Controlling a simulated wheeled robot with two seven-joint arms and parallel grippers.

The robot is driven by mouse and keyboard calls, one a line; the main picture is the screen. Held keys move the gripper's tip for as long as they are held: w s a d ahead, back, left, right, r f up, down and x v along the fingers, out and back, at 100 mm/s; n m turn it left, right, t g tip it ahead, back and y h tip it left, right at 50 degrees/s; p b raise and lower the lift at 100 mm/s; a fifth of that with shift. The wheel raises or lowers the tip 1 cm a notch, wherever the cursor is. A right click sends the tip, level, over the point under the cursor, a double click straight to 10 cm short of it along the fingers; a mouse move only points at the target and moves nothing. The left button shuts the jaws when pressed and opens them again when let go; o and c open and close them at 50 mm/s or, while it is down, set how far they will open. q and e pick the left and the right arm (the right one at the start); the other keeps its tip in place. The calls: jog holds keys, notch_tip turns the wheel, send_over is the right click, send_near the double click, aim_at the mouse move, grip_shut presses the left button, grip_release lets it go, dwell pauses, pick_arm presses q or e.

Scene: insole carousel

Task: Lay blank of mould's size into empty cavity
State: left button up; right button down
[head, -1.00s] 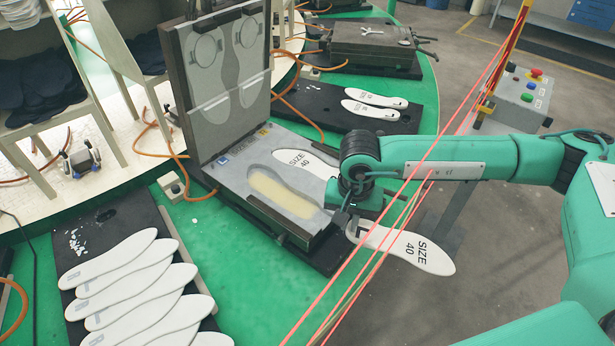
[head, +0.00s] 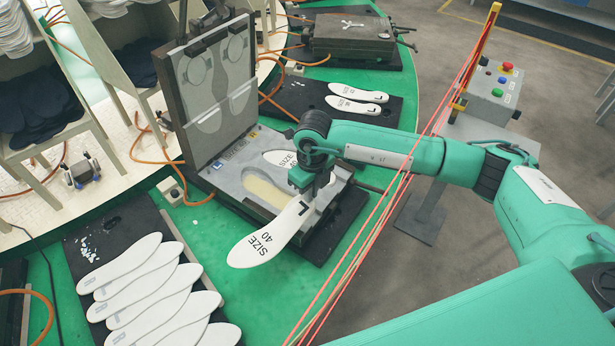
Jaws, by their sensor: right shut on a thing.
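My right gripper (head: 312,188) is shut on a white blank (head: 255,247) marked L and SIZE 40. The blank's far end points to the lower left, over the green table in front of the mould. The open mould (head: 228,180) has its lid (head: 208,92) standing up behind the lower half. The left cavity (head: 262,192) is empty with a yellowish floor, partly hidden by the held blank and gripper. A white blank marked SIZE (head: 276,157) lies in the other cavity, partly hidden by my arm. My left gripper is not in view.
Several white blanks (head: 150,282) lie on a black board at lower left. Two white insoles (head: 355,97) lie on a black plate behind my arm. A closed mould (head: 350,38) stands at the back. Red cords (head: 400,200) run beside my right arm. A button box (head: 497,88) stands at right.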

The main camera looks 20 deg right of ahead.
jog(key=m, duration=0.1)
jog(key=m+p, duration=0.1)
jog(key=m, duration=0.2)
jog(key=shift+w+a+r+p, duration=0.2)
jog(key=shift+w+r+p, duration=0.1)
jog(key=shift+w+r, duration=0.1)
jog(key=m+p, duration=0.1)
jog(key=m, duration=0.3)
jog(key=shift+w+m+p, duration=0.2)
jog(key=shift+m+p, duration=0.1)
jog(key=shift+p, duration=0.05)
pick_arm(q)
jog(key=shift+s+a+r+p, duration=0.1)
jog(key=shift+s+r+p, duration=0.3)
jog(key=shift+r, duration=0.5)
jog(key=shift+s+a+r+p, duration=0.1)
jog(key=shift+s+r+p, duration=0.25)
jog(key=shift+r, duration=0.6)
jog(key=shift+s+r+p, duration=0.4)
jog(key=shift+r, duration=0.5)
pick_arm(e)
jog(key=shift+w+f+m+t, duration=0.1)
jog(key=shift+w+m+t, duration=0.05)
jog(key=shift+m, duration=1.6)
jog(key=shift+w+f+m+t, duration=0.1)
jog(key=shift+m+t, duration=0.05)
jog(key=shift+m, duration=1.6)
